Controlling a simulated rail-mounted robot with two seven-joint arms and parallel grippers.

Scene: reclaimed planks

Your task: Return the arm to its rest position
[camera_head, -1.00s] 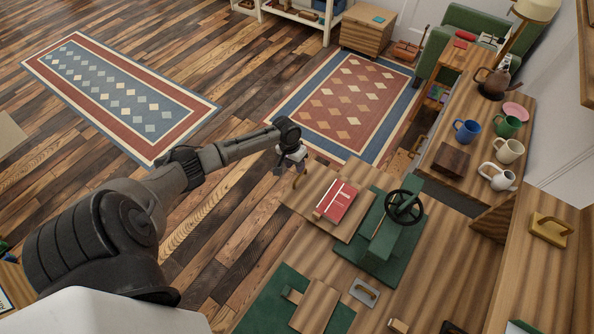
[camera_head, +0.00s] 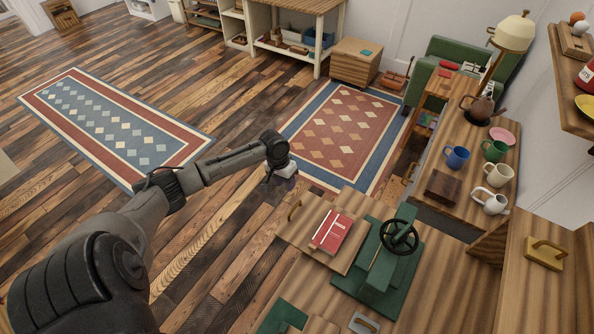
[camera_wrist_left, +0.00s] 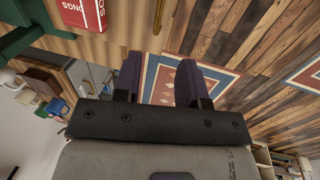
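My left arm reaches in from the left in the head view. Its gripper (camera_head: 281,178) hangs over the plank floor, just beyond the near wooden bench corner, and looks apart from the brass handle (camera_head: 294,210) there. In the left wrist view the two dark fingers of the left gripper (camera_wrist_left: 160,82) stand apart. Only rug and floor show between them, so it is open and empty. My right arm and gripper are in neither view.
A red book (camera_head: 332,232) lies on the wooden top beside a green press with a black wheel (camera_head: 398,237). Several mugs, including a blue one (camera_head: 456,157), stand on the right-hand counter. A patterned rug (camera_head: 342,132) lies beyond the gripper. Open floor lies left.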

